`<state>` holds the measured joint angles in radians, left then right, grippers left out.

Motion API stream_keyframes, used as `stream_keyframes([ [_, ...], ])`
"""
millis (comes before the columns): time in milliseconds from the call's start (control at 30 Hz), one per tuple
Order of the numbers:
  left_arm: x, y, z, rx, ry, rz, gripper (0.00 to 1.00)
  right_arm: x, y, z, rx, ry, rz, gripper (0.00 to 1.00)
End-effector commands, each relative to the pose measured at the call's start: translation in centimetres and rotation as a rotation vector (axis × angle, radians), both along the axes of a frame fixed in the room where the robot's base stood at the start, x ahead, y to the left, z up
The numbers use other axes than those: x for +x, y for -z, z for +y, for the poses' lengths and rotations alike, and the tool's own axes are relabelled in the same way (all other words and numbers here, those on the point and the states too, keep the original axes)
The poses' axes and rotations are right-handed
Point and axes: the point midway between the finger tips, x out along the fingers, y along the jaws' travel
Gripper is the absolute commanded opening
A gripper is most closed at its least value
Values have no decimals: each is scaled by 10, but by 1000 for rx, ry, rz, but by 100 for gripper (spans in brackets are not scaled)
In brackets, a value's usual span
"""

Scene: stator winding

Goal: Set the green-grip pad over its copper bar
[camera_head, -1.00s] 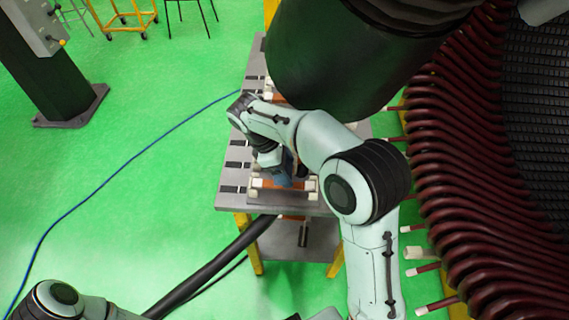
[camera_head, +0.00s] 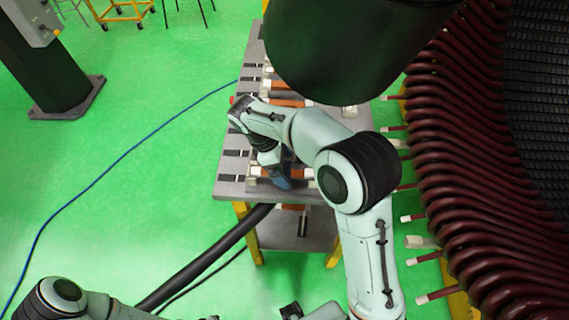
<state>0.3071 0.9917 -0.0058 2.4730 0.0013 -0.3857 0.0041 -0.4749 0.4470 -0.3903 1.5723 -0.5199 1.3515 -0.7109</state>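My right gripper (camera_head: 282,178) points down at the front of the grey table, below its pale wrist and a blue-grey part. Its fingertips are too small and covered to tell whether they are open or shut. Orange-brown copper bars (camera_head: 288,102) with pale end blocks lie across the table, partly hidden by my arm. A pale block (camera_head: 252,181) shows beside the gripper at the front. I cannot make out a green-grip pad. My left arm shows only at the bottom left, and its gripper is not in view.
The grey table (camera_head: 229,188) has dark slots along its left edge and yellow legs. The large stator with dark red coils (camera_head: 450,190) and pale-tipped leads stands close on the right. A blue cable (camera_head: 110,157) lies on the open green floor at left.

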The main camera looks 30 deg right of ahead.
Motion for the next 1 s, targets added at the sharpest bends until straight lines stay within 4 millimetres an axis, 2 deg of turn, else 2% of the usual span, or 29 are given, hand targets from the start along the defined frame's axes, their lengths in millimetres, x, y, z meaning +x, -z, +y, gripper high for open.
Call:
stream_keyframes([
  [200,0,0,0,0,0,0,43,0,-1,0,0,0,0,100],
  [333,2,-3,0,0,0,-2,43,3,-11,4,1,-1,-3,100],
  [467,7,-10,0,0,0,-8,43,9,-35,12,0,-1,-5,100],
  [700,19,-27,0,0,0,-22,43,20,-87,30,0,-1,-6,100],
  [833,26,-34,0,0,0,-29,43,24,-107,38,0,-1,-5,100],
  [1000,30,-39,0,0,0,-35,43,27,-122,43,0,-1,-2,100],
])
